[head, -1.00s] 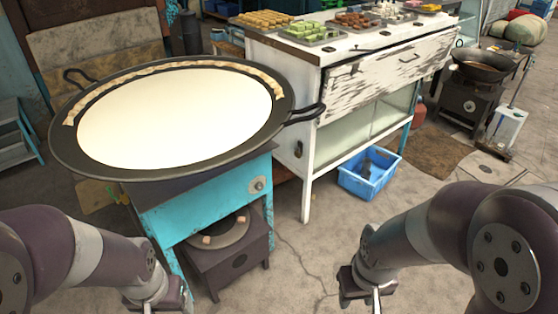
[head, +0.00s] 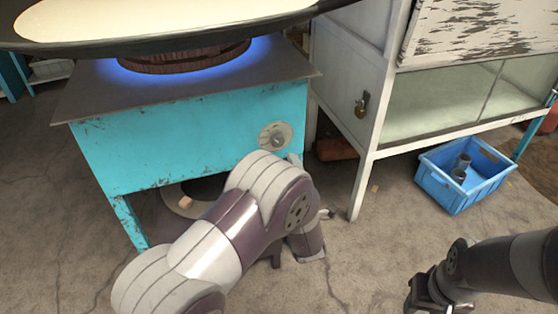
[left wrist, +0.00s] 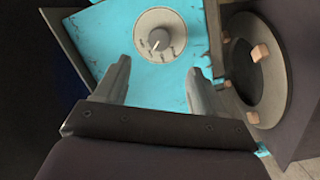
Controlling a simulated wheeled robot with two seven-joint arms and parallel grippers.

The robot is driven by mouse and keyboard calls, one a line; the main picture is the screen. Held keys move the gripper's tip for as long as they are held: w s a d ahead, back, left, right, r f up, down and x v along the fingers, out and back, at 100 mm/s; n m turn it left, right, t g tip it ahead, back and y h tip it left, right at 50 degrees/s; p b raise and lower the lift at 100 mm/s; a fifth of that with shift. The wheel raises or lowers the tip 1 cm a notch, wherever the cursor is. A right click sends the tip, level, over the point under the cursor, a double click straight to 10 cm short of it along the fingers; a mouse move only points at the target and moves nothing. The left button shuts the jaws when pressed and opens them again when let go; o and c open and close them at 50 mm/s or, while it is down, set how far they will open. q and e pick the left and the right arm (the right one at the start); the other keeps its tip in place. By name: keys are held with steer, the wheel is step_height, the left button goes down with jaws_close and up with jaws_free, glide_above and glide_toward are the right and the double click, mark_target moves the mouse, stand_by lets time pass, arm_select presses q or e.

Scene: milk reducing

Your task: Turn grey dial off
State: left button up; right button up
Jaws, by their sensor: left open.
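The grey dial (head: 275,136) is a round plate with a knob, on the front of the turquoise stove (head: 170,135) near its upper right corner. A blue glow shows under the large pan (head: 200,30) on top. In the left wrist view the dial (left wrist: 160,36) has small marks around its knob. My left gripper (left wrist: 158,72) is open and empty there, its two fingers pointing toward the dial and apart from it. In the head view my left arm stands in front of the stove, and its fingers are mostly hidden. My right gripper (head: 428,302) is low at the right, partly cut off.
A white cabinet (head: 352,90) with a glass lower part stands right of the stove. A blue crate (head: 450,190) with dark cups sits on the floor.

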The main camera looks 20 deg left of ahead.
mark_target(278, 143)
arm_select(q)
steer(key=b+x, duration=0.3)
steer(key=x, duration=0.7)
steer(key=shift+w+a+f+b, duration=0.1)
steer(key=shift+w+a+b, duration=0.05)
steer(key=shift+w+b, duration=0.2)
steer(key=shift+w+a, duration=0.1)
steer(key=c, duration=1)
